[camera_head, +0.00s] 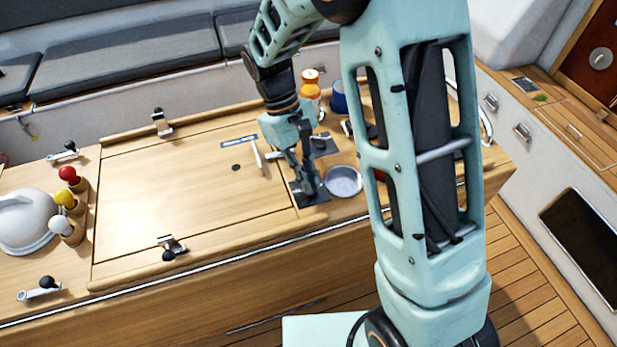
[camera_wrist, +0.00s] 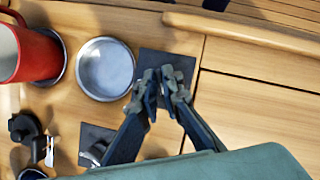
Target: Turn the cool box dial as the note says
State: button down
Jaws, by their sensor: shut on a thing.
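My gripper (camera_head: 309,188) points down at a dark square plate (camera_head: 314,199) near the front edge of the wooden top. In the wrist view, its fingertips (camera_wrist: 164,80) are close together over the same plate (camera_wrist: 182,63). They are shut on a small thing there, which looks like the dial. The fingers hide it, so its pointer and any marks cannot be seen. A second dark plate (camera_wrist: 88,133) with a small metal part lies farther back. A blue label (camera_head: 240,142) is on the lid, too small to read.
A round metal dish (camera_head: 343,181) sits close beside the gripper, with a red mug (camera_wrist: 36,55) beyond it. An orange bottle (camera_head: 310,86) and a blue mug (camera_head: 339,97) stand behind. The wide wooden lid (camera_head: 170,195) to the left is mostly clear, with latches at its edges.

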jog(key=c, duration=2.1)
grip_release()
jog(key=shift+r, duration=0.1)
jog(key=v, duration=1.2)
jog(key=shift+w, duration=0.1)
